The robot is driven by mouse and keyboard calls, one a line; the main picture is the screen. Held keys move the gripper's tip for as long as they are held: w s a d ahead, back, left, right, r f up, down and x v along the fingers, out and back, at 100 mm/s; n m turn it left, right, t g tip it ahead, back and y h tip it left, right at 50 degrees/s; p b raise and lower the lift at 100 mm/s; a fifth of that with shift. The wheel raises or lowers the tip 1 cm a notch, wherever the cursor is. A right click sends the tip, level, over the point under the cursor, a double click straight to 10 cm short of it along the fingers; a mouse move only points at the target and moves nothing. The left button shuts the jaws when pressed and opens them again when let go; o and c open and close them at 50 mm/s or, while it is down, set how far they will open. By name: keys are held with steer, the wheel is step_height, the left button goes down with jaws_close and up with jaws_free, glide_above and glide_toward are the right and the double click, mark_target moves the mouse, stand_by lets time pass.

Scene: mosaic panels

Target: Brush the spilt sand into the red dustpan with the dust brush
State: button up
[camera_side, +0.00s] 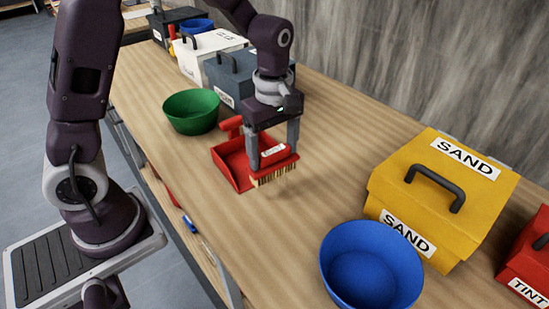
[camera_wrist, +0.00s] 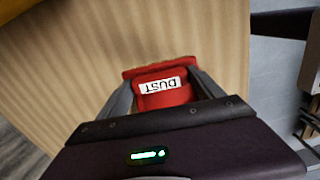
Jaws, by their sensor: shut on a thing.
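My gripper (camera_side: 274,150) is shut on the red dust brush (camera_side: 273,166), whose tan bristles point down close to the tabletop. In the wrist view the brush (camera_wrist: 165,97) sits between the fingers with its white DUST label showing. The red dustpan (camera_side: 227,167) lies on the table just left of the brush, partly hidden behind my gripper; its handle points to the back. I cannot tell the spilt sand from the wood; only a faint patch may lie below the bristles.
A green bowl (camera_side: 191,111) stands behind the dustpan. A blue bowl (camera_side: 371,266) and a yellow SAND box (camera_side: 440,190) stand to the right, with a red TINT box (camera_side: 527,262) at the edge. Grey and white boxes stand behind. The table between brush and blue bowl is clear.

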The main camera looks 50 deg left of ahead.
steer(key=shift+r, duration=2.25)
steer(key=shift+a, duration=0.1)
steer(key=shift+w+a+f, duration=0.1)
steer(key=shift+a+f, duration=0.2)
steer(key=shift+f, duration=0.75)
steer(key=shift+s+a+f, duration=0.1)
steer(key=shift+a+f, duration=0.15)
steer(key=shift+f, duration=0.75)
steer(key=shift+w+a+f, duration=0.1)
steer(key=shift+a+f, duration=0.2)
steer(key=shift+f, duration=0.75)
step_height(320, 180, down, 2)
steer(key=shift+a, duration=0.15)
steer(key=shift+a+r, duration=0.1)
steer(key=shift+a, duration=0.25)
steer(key=shift+w+a, duration=0.15)
steer(key=shift+a, duration=1.2)
step_height(320, 180, up, 8)
